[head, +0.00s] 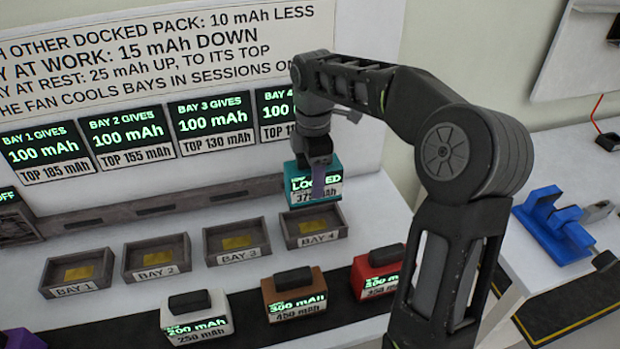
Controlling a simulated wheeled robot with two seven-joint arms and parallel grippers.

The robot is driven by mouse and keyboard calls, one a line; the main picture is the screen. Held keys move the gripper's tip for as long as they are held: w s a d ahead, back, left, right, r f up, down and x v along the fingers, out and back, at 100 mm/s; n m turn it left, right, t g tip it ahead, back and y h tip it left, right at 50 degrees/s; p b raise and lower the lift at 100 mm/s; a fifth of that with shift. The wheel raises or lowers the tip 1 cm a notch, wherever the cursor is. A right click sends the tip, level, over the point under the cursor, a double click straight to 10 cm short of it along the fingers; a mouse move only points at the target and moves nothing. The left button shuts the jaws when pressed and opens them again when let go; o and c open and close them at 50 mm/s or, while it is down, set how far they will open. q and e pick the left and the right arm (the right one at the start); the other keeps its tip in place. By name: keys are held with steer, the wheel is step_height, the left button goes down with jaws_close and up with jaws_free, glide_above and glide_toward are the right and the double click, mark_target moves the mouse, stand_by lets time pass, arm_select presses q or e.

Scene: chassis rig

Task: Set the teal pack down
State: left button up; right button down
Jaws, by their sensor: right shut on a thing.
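The teal pack (302,192) is in my right gripper (320,182), held up behind and a little above the Bay 4 tray. My right gripper is shut on the pack from above. The Bay 4 tray (342,229) is empty, with a gold contact plate in its floor. The trays of Bay 1 (98,281), Bay 2 (181,266) and Bay 3 (263,252) are also empty. My left gripper is not in view.
A white pack (200,318), a brown pack (297,303) and a red pack (366,278) stand on a dark strip in front of the bays. A purple pack (22,340) shows at the lower left edge. A blue fixture (555,228) stands on the right table.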

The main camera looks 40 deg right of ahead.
steer(key=shift+w+a+r+m+p, duration=0.15)
steer(key=shift+w+a+m+p, duration=0.1)
steer(key=shift+a+m+p, duration=0.2)
steer(key=w+a+m+p, duration=0.1)
steer(key=a+m+p, duration=0.2)
steer(key=a+m, duration=0.3)
steer(key=w+a+f+m+p, duration=0.1)
steer(key=w+a+m+p, duration=0.1)
steer(key=a+m+p, duration=0.2)
steer(key=a+m, duration=0.3)
steer(key=a, duration=0.3)
steer(key=shift+w+a, duration=0.2)
steer(key=shift+w, duration=0.1)
